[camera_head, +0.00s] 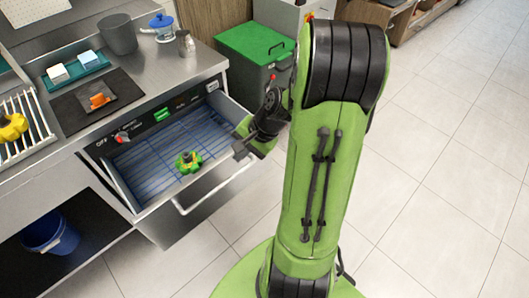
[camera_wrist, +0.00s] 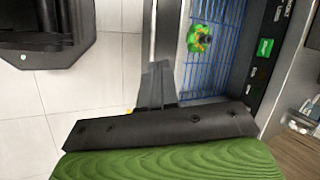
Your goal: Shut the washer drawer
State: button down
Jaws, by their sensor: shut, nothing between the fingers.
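The washer drawer (camera_head: 147,207) stands pulled out from under the steel counter. It has a blue wire rack inside and a bar handle (camera_head: 214,187) on its front. A green and yellow part (camera_head: 188,161) lies on the rack; it also shows in the wrist view (camera_wrist: 200,39). My gripper (camera_head: 240,150) is shut and empty at the drawer's right front corner. In the wrist view my fingers (camera_wrist: 156,85) are at the drawer's front wall (camera_wrist: 166,45). I cannot tell whether they touch it.
A green-lidded bin (camera_head: 254,45) stands right of the drawer, behind my arm. The counter above holds a dark mat (camera_head: 72,115), a grey cup (camera_head: 118,34) and a dish rack (camera_head: 30,130). A blue bucket (camera_head: 50,235) sits below left. The tiled floor in front is clear.

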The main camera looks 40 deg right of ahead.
jog(key=s+d+f+m+t+h+b, duration=0.25)
jog(key=d+f+m+t, duration=0.25)
jog(key=d+f+m, duration=0.5)
jog(key=s+d+f+m+t+h+b, duration=0.1)
jog(key=s+d+f+m+t+b, duration=0.3)
jog(key=d+f+m, duration=0.55)
jog(key=w+a+f+m+t+b, duration=0.1)
jog(key=w+f+m+b, duration=0.1)
jog(key=w, duration=1.2)
jog(key=shift+w+a+f, duration=0.2)
jog(key=shift+w+f, duration=0.1)
jog(key=shift+f, duration=0.35)
jog(key=shift+w, duration=0.1)
